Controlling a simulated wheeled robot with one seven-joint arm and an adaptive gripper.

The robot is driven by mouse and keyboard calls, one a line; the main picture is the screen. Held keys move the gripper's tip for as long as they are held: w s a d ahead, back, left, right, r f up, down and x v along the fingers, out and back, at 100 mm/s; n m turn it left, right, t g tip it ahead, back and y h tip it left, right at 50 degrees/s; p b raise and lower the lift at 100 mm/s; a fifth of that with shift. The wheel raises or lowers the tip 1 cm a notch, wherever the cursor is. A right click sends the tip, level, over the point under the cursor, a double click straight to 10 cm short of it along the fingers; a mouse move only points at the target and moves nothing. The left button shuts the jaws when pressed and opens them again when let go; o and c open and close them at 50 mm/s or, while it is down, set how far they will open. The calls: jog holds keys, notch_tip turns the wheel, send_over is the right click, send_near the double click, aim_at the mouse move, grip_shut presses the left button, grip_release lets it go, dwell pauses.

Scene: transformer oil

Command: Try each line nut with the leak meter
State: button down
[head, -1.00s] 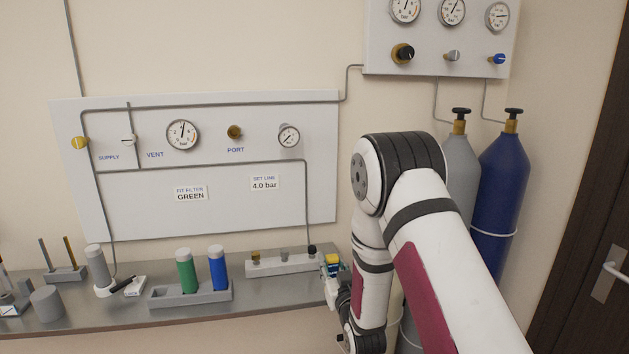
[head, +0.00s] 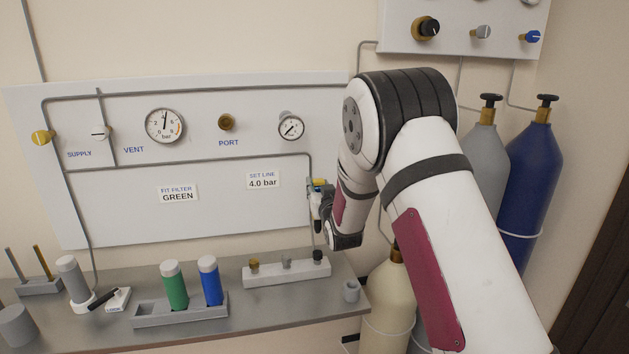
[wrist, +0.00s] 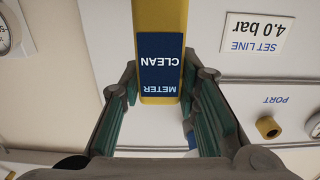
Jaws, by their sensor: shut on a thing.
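The leak meter is a yellow bar with a blue label reading METER CLEAN (wrist: 160,62), upside down in the wrist view. My gripper (wrist: 160,110) is shut on it, one finger at each side. In the head view, the yellow-topped meter (head: 319,186) and my gripper (head: 320,212) are up before the lower right of the wall panel, near the vertical pipe. I cannot tell whether the meter touches the pipe. The line nuts are too small to pick out on the grey pipes (head: 190,163).
Gas cylinders (head: 527,175) stand right. The brass port (wrist: 268,128) shows in the wrist view.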

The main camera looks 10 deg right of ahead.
jog(key=shift+w+r, duration=0.1)
jog(key=shift+w, duration=0.1)
dwell(0.3)
jog(key=shift+f+b, duration=0.5)
jog(key=shift+f, duration=3.5)
jog(key=shift+r, duration=0.1)
jog(key=shift+r+p, duration=0.95)
jog(key=shift+r, duration=2.55)
